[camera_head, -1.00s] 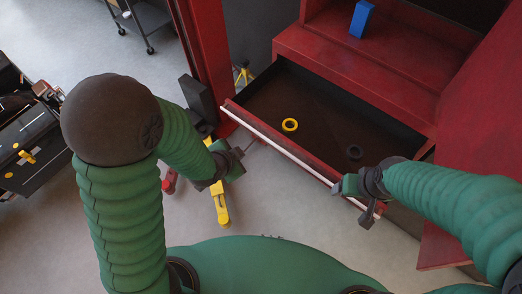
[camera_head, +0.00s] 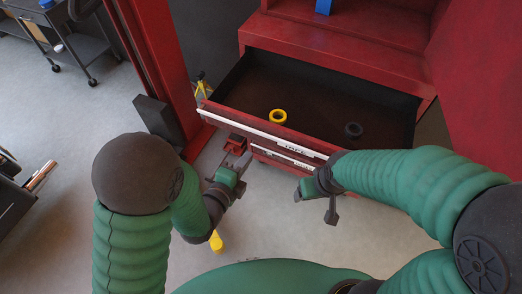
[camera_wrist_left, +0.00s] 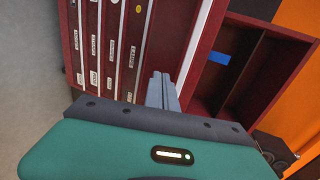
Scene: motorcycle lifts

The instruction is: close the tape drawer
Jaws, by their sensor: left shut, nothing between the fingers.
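The tape drawer (camera_head: 253,123) stands pulled out of the red cabinet, with a pale labelled strip along its front edge. A yellow tape roll (camera_head: 278,117) and a dark roll (camera_head: 353,129) lie inside it. My left gripper (camera_head: 243,161) is shut and empty, in front of and below the drawer's front edge; contact cannot be told. In the left wrist view its closed fingers (camera_wrist_left: 162,90) point toward the cabinet's labelled drawer fronts (camera_wrist_left: 103,45). My right gripper (camera_head: 299,193) is near the front edge's right part; its finger opening is unclear.
The red cabinet (camera_head: 330,62) has a blue object (camera_head: 323,6) on its upper shelf, also in the left wrist view (camera_wrist_left: 220,57). A red post (camera_head: 153,70) stands left of the drawer. A dark cart (camera_head: 75,45) is at the far left. Grey floor is open at left.

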